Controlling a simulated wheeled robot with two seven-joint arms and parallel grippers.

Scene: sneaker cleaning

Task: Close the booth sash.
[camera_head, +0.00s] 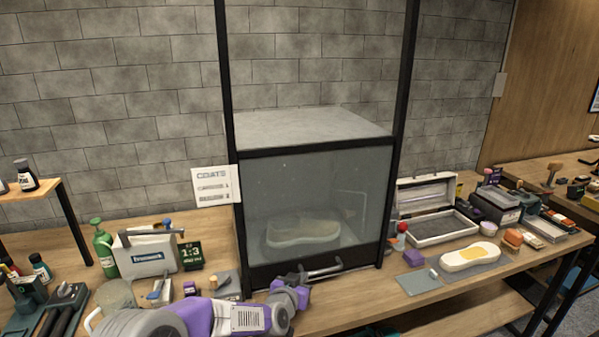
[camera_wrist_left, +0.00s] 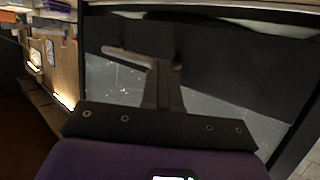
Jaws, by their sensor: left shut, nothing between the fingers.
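The booth (camera_head: 236,200) is a tall black-framed box with a grey top, standing on the wooden bench. Its glass sash (camera_head: 345,185) is down over the front, with its dark bottom rail (camera_head: 365,262) near bench level. A pale sneaker shows dimly behind the glass. A metal bar handle (camera_head: 325,272) runs along the bottom rail. My left gripper (camera_head: 303,280) is shut and empty at the left part of this handle; contact is unclear. In the left wrist view, its dark fingers (camera_wrist_left: 165,88) are together beside the pale handle (camera_wrist_left: 125,55). My right gripper is not in view.
A label card (camera_head: 215,187) is left of the booth. A green bottle (camera_head: 103,248) and a grey box (camera_head: 147,252) stand further left. On the right are an open silver case (camera_head: 440,228) and a white sole-shaped piece (camera_head: 470,257) on a mat.

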